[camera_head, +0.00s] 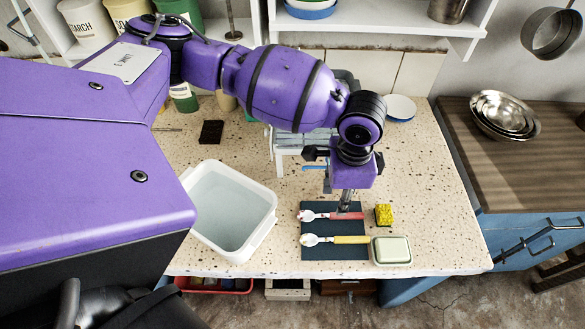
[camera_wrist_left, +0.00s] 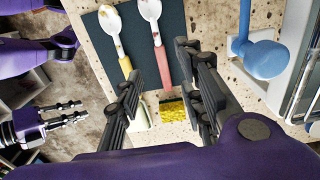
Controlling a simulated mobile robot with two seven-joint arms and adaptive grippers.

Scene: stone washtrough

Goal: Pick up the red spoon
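The red spoon (camera_head: 331,215) has a stained white bowl and a reddish handle. It lies on a dark mat (camera_head: 318,254) on the speckled stone counter, and its handle (camera_wrist_left: 163,68) also shows in the left wrist view. My left gripper (camera_head: 345,207) points down over the handle. In the left wrist view its fingers (camera_wrist_left: 160,66) are apart, one on either side of the red handle; I cannot tell their exact height. A similar spoon with a yellow handle (camera_head: 350,239) lies nearer the front edge. My right gripper (camera_wrist_left: 65,113) shows at the left of the wrist view, fingers apart and empty.
A yellow sponge (camera_head: 383,215) and a pale green soap box (camera_head: 392,250) stand just right of the mat. A white basin of water (camera_head: 266,213) is left of it. A blue-handled brush (camera_wrist_left: 262,58) lies behind. The counter's right side is clear.

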